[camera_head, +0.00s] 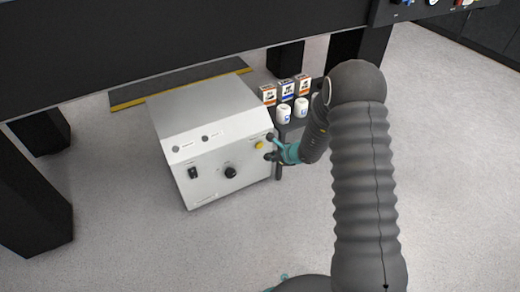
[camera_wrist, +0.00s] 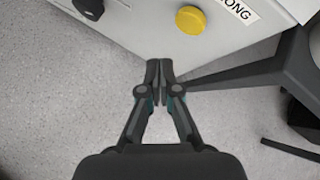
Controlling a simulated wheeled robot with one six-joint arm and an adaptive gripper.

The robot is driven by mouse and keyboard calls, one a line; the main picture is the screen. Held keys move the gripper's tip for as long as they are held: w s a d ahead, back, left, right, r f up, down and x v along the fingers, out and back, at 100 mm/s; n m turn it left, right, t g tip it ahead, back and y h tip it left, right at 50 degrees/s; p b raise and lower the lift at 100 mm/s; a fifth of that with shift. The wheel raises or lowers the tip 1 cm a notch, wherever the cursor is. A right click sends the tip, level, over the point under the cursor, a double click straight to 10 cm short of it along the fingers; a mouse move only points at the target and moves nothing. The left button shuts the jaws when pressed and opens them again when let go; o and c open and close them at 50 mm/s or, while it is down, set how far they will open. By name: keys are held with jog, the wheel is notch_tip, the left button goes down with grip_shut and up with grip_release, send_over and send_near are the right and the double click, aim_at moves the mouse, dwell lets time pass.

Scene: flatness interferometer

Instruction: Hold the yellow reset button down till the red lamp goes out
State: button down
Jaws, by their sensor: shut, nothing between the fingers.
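The yellow button (camera_head: 259,145) sits at the right of the front panel of a white box (camera_head: 205,105). It also shows in the wrist view (camera_wrist: 190,19), up and right of my fingertips, beside a label ending in "ONG". My gripper (camera_head: 271,147) is at the right edge of the box. In the wrist view my gripper (camera_wrist: 159,66) has its fingertips together with nothing between them, apart from the button in the picture. Two small round dark fittings (camera_head: 205,138) are on the box's sloped upper panel. I see no lit red lamp, and cannot tell which fitting is the lamp.
The front panel also carries a black knob (camera_head: 230,172) and a black switch (camera_head: 193,173). Small cartons (camera_head: 286,91) and white jars (camera_head: 284,114) stand on a dark stand behind my gripper. A dark frame with thick legs (camera_head: 35,215) surrounds the box. The floor in front is clear.

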jog(key=shift+s+d+b, duration=0.35)
jog(key=shift+s+d, duration=0.15)
jog(key=shift+s, duration=0.25)
